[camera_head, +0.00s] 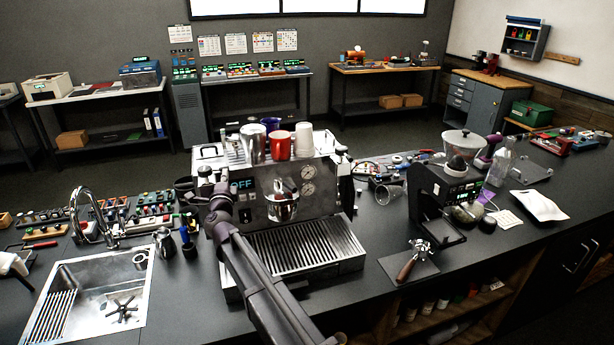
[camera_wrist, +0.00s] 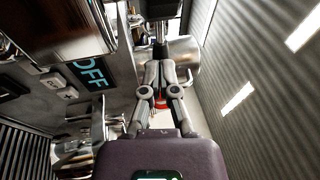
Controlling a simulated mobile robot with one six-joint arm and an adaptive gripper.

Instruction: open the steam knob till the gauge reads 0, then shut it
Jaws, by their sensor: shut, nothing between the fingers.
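The espresso machine (camera_head: 285,190) stands on the counter, with OFF on its display (camera_head: 243,185). Two small round gauges (camera_head: 308,180) are on its front at right; their needles are too small to read. My arm reaches up to the machine's left front. My gripper (camera_wrist: 160,66) is shut and empty, pointing along the machine's side in the wrist view. A round steel part (camera_wrist: 184,58) is just right of the fingertips; I cannot tell whether it is the steam knob or whether they touch. The display (camera_wrist: 88,74) shows sideways at left.
Cups, including a red one (camera_head: 279,146), stand on the machine. A sink (camera_head: 95,295) with a tap is at left, beside a small steel jug (camera_head: 164,243). A grinder (camera_head: 440,195) and a portafilter (camera_head: 411,262) are at right. The front counter between them is mostly clear.

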